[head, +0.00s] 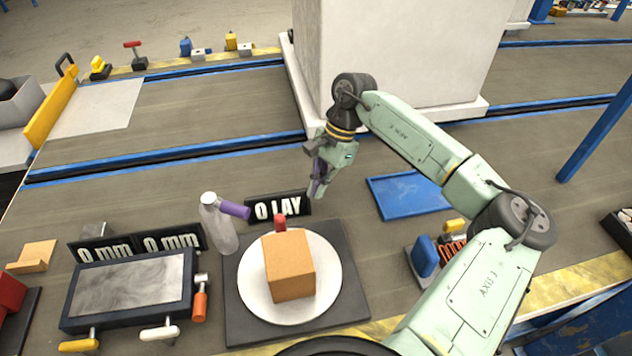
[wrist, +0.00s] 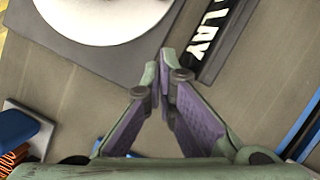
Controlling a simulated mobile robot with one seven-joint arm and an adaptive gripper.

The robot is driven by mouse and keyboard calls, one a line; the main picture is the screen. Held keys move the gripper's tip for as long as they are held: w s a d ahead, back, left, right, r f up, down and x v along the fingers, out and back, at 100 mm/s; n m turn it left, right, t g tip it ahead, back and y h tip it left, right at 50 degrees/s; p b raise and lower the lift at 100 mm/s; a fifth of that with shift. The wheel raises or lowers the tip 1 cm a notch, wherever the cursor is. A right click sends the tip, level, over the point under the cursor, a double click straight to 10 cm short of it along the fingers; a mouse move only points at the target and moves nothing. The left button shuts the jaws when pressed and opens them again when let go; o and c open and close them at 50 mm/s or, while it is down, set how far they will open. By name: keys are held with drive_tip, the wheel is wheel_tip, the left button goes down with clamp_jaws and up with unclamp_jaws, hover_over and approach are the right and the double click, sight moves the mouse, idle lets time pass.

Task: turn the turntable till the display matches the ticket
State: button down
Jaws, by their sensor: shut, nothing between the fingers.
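The round white turntable (head: 325,277) sits on a dark square base (head: 245,318), with a brown box (head: 289,266) standing on it. A small red piece (head: 280,222) shows behind the box. In the wrist view my gripper's fingertips (wrist: 165,58) meet between the turntable's edge (wrist: 110,25) and the display (wrist: 218,35). I cannot pick out a ticket for certain.
A grey bottle with a purple nozzle (head: 220,225) stands left of the turntable. A blue tray (head: 408,197) lies at the right. A large white block (head: 390,60) stands behind.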

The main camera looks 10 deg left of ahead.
sight(274, 231)
drive_tip(key=p+x, duration=0.1)
drive_tip(key=x, duration=0.4)
drive_tip(key=shift+s+a+f, duration=0.15)
drive_tip(key=shift+s+f, duration=0.05)
drive_tip(key=shift+f, duration=0.15)
drive_tip(key=shift+s+a+f+p, duration=0.1)
drive_tip(key=shift+s+a+p, duration=0.35)
drive_tip(key=shift+s+a, duration=0.25)
drive_tip(key=shift+s+a+f+p, duration=0.15)
drive_tip(key=shift+s+a+p, duration=0.25)
drive_tip(key=shift+s+a, duration=0.35)
drive_tip(key=shift+s+d, duration=0.1)
drive_tip(key=shift+d, duration=0.05)
drive_tip(key=shift+a+f+n+b, duration=0.3)
drive_tip(key=shift+a+n+b, duration=0.1)
drive_tip(key=shift+b, duration=0.6)
drive_tip(key=a+b, duration=0.1)
drive_tip(key=a+n+b, duration=0.1)
drive_tip(key=b, duration=0.1)
drive_tip(key=s+a+n+h+b, duration=0.1)
drive_tip(key=shift+a+g+b, duration=0.2)
drive_tip(key=shift+g+b, duration=0.1)
drive_tip(key=shift+b, duration=0.1)
drive_tip(key=shift+a+r, duration=0.15)
drive_tip(key=shift+a, duration=0.05)
drive_tip(key=shift+s+a+r, duration=0.1)
drive_tip(key=shift+r, duration=0.05)
